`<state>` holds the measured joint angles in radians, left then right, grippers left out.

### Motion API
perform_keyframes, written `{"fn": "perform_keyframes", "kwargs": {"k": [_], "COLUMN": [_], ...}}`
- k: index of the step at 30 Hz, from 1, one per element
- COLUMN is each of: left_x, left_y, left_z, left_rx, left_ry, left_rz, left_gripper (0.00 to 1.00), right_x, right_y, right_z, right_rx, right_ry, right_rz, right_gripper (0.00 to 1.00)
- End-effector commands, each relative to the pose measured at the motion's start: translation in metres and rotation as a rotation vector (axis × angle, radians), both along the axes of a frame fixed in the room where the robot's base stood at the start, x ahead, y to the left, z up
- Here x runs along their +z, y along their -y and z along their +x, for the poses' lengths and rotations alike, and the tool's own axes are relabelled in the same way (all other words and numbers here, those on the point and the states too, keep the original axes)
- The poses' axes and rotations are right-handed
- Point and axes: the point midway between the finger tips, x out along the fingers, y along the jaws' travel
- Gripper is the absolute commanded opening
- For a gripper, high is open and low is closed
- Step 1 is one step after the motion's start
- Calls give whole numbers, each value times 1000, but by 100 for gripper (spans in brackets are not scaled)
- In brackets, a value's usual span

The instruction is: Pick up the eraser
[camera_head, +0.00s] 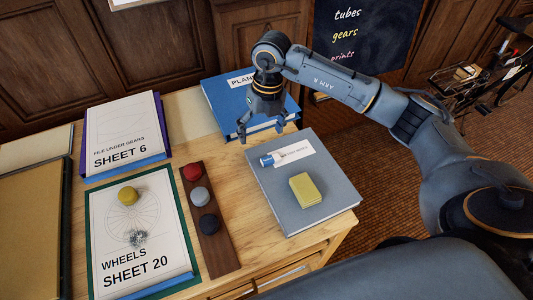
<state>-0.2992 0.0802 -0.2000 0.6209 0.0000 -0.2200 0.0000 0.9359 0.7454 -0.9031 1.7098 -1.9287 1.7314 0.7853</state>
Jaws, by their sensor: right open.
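A yellow block that looks like the eraser (305,190) lies on the grey board or folder (322,215) near the right end of the desk. My right gripper (262,130) is open and empty, pointing down by the front edge of the blue folder. It is beyond the yellow block and a little to its left, apart from it. My left gripper is not in view.
A small blue-and-white cylinder (271,160) lies on the grey folder beside a white label. A wooden strip (219,250) holds red, grey and dark round pieces. The wheels sheet (105,235) carries a yellow round piece and a grey fuzzy lump. The blue folder (222,98) lies at the back.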

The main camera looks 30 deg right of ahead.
Motion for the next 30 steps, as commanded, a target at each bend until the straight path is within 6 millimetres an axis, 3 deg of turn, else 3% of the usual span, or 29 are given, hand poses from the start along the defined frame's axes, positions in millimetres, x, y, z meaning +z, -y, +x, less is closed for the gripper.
{"fn": "perform_keyframes", "kwargs": {"k": [2, 5, 15, 26, 30], "left_x": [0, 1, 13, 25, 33], "left_y": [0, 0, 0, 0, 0], "left_z": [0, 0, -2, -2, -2], "left_rx": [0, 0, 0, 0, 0], "left_ry": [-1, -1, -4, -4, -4], "left_rz": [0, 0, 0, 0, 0], "left_gripper": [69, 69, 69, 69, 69], "right_x": [5, 2, -58, -91, -114], "right_y": [21, 31, 30, 31, 33], "right_z": [2, 2, 1, -1, -3], "right_rx": [-30, -45, -43, -43, -43], "right_ry": [-6, -14, -17, -16, -16], "right_rz": [-75, -114, -113, -111, -111], "right_gripper": [85, 85, 85, 85, 85]}}
